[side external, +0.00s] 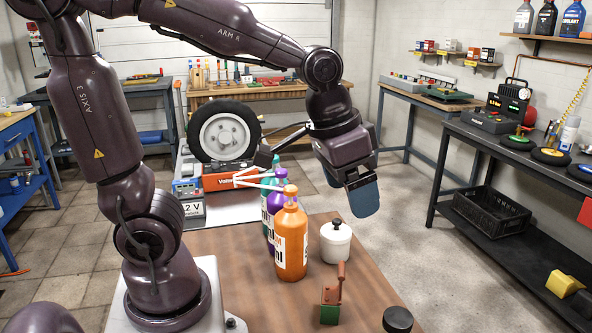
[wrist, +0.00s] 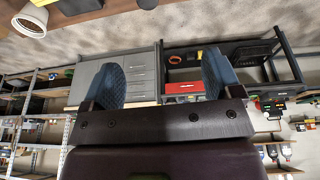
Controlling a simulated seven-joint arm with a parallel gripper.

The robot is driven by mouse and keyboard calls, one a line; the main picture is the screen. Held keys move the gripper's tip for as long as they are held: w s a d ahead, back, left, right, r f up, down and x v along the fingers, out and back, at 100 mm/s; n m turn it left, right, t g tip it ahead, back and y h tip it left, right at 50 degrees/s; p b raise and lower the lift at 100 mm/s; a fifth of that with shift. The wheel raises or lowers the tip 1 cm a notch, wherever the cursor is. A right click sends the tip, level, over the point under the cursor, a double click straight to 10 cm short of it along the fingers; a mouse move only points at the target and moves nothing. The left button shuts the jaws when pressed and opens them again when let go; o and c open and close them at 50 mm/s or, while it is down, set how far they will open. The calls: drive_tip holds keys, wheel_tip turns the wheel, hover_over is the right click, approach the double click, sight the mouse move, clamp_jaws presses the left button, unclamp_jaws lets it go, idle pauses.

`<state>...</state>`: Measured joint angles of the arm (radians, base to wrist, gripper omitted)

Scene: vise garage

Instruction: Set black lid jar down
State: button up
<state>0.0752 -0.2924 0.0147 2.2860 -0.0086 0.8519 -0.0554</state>
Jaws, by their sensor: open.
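A white jar (side external: 336,243) with a black knob on top stands upright on the brown tabletop (side external: 235,300), right of the orange bottle. A round black lid or cap (side external: 397,319) shows at the bottom edge of the side view; what is under it is cut off. My gripper (side external: 350,186) is above and slightly right of the white jar, clear of it. Its blue fingers are apart, with nothing between them in the wrist view (wrist: 162,78). A white round object (wrist: 30,20) at that view's upper left may be the white jar.
Orange (side external: 291,240), purple and teal bottles stand in a row left of the white jar. A small green and brown object (side external: 331,300) stands in front of it. The tabletop's right edge is close by, with open floor (side external: 430,240) beyond.

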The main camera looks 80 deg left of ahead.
drive_tip(key=s+a+r+t, duration=0.1)
drive_tip(key=s+r+t, duration=0.1)
drive_tip(key=s, duration=0.5)
drive_tip(key=shift+s+a+r, duration=0.35)
drive_tip(key=shift+s+a, duration=0.05)
idle(0.7)
